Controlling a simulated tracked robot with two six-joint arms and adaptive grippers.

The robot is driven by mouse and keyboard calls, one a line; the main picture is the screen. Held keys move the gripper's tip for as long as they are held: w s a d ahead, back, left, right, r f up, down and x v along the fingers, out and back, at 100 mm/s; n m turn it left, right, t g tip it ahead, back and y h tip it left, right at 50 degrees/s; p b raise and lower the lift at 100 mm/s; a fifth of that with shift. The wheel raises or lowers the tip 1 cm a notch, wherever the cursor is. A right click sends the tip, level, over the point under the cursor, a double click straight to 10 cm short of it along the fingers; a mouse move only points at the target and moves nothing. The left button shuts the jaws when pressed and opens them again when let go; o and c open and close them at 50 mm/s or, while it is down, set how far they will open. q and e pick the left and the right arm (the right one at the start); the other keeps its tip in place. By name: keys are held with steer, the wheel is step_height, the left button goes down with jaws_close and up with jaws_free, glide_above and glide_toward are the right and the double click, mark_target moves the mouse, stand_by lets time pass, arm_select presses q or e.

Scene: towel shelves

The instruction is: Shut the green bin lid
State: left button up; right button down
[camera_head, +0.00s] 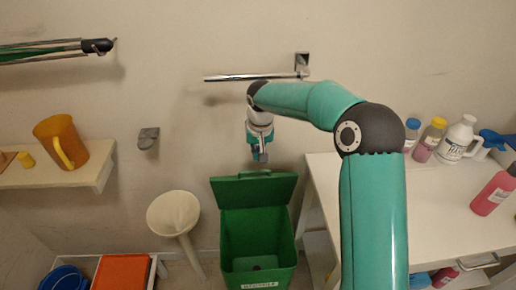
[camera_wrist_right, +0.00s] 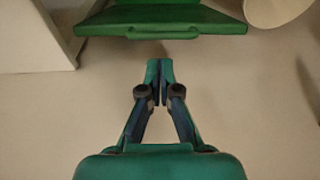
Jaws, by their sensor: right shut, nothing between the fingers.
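The green bin (camera_head: 257,245) stands on the floor at the lower middle of the head view, and I look into its open top. Its green lid (camera_head: 254,190) is raised and leans back towards the wall. In the right wrist view the lid (camera_wrist_right: 160,16) crosses the top of the picture, with its edge and lip facing my fingers. My right gripper (camera_head: 261,156) hangs above the lid near the wall. In the right wrist view its fingertips (camera_wrist_right: 160,68) are together and empty, apart from the lid. My left gripper is in neither view.
A white table (camera_head: 450,208) with bottles stands on the right. A white funnel-shaped stand (camera_head: 174,214) is left of the bin. A shelf (camera_head: 98,177) with an orange mug (camera_head: 62,142) is at left. A towel bar (camera_head: 250,77) is on the wall.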

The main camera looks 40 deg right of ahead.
steer(key=shift+m, duration=0.3)
steer(key=d+f, duration=0.1)
steer(key=f, duration=0.1)
steer(key=w+d+f+p, duration=0.1)
steer(key=f, duration=0.3)
steer(key=shift+w+d+f, duration=0.35)
steer(key=shift+d+f, duration=0.05)
